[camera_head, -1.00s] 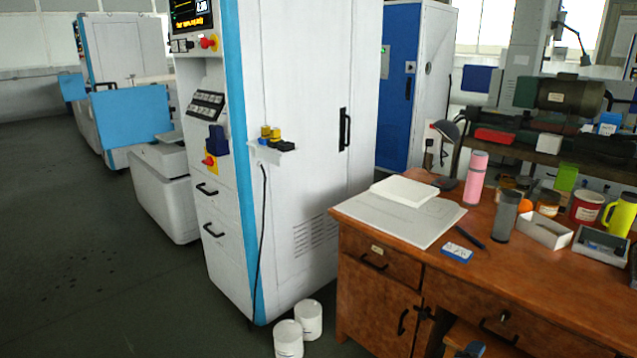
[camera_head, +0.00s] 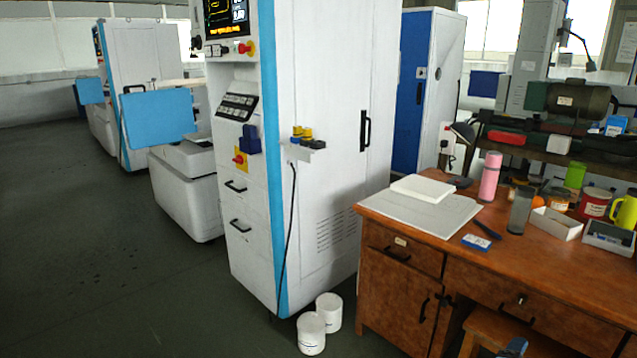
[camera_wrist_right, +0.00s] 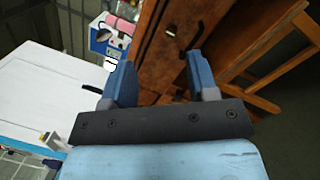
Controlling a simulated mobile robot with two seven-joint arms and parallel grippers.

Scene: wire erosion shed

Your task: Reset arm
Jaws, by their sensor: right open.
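My right gripper (camera_wrist_right: 162,80) shows in the right wrist view with its two blue fingers spread apart and nothing between them. Beyond the fingers is the wooden desk (camera_wrist_right: 182,40), its front and a dark handle partly in view. My left gripper is in neither view.
The wooden desk (camera_head: 400,262) stands at the right with paper, cups and a pink bottle (camera_head: 490,176) on it. A stool (camera_head: 480,325) sits under it. A tall white machine cabinet (camera_head: 335,130) stands beside it, with two white tubs (camera_head: 312,335) at its foot. The floor at left is clear.

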